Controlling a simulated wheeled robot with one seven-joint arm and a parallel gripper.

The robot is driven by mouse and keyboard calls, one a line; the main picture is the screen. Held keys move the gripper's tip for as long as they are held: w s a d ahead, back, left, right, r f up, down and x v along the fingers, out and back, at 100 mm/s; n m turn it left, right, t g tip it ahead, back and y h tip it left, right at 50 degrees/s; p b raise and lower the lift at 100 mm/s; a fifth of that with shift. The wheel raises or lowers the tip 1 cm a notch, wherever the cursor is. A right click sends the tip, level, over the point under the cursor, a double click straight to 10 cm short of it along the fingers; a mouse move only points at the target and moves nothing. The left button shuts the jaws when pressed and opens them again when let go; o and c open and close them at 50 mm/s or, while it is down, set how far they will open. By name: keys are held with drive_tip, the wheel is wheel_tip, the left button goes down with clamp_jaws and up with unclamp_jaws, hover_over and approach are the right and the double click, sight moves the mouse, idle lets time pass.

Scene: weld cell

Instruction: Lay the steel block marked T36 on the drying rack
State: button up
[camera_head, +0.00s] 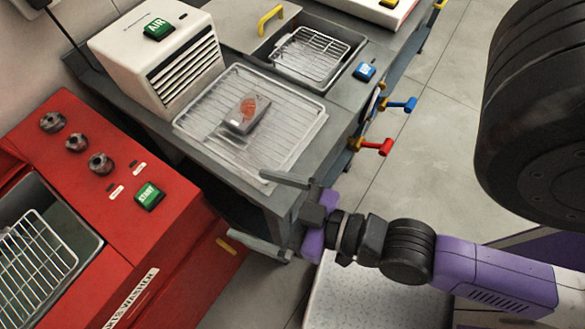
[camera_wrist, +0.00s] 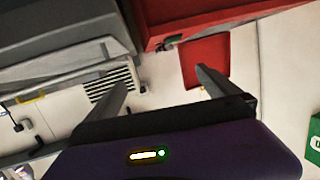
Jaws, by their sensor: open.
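A grey steel block (camera_head: 241,119) with an orange-red patch on its top lies on the wire drying rack (camera_head: 283,159), near its middle. I cannot read a T36 mark on it at this size. The rack sits on the grey bench in front of the white air dryer (camera_head: 150,75). My gripper (camera_head: 269,215) is open and empty, off the front corner of the bench, apart from the block and rack. In the wrist view its two fingers (camera_wrist: 160,88) are spread with nothing between them.
A red parts washer (camera_head: 95,190) with a green START button (camera_head: 149,196) and a basket stands at left. Behind the rack is a sunken tray with a wire basket (camera_head: 311,57). Blue and red valve handles (camera_head: 374,146) stick out from the bench's right side.

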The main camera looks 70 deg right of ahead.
drive_tip(key=s+d+n+y, duration=0.1)
drive_tip(key=s+d, duration=0.1)
drive_tip(key=s, duration=0.5)
drive_tip(key=shift+s+g, duration=0.35)
drive_tip(key=shift+g, duration=0.05)
drive_tip(key=shift+c, duration=0.2)
idle(0.5)
